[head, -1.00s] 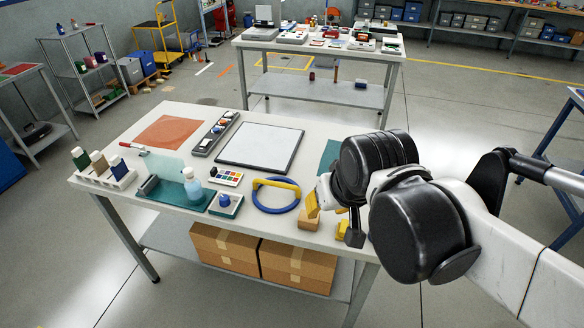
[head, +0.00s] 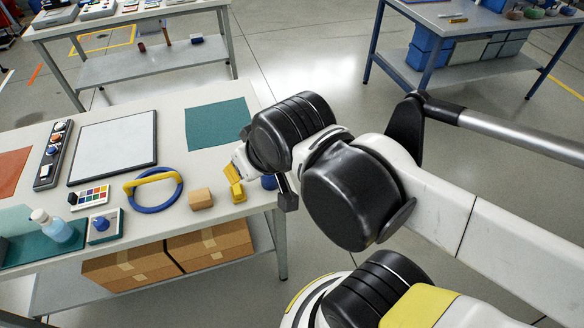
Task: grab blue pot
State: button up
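Several small pots stand on the blue table at the far right top. One looks green (head: 534,12) and one reddish brown (head: 515,13). A bluish one (head: 566,9) is at the picture's right edge, too small to be sure of. My gripper (head: 266,180) hangs over the right end of the near white table, far from those pots. My own arm covers much of it, so its opening is unclear. A small blue thing (head: 268,182) shows by the gripper, partly hidden. I cannot tell what it is.
The blue table (head: 440,25) has bins below. Open floor lies between the tables.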

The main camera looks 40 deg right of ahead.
aim_at(268, 182)
jog(key=z, duration=0.45)
jog(key=k+l+z, duration=0.65)
jog(key=k+l, duration=0.15)
jog(key=l, duration=0.3)
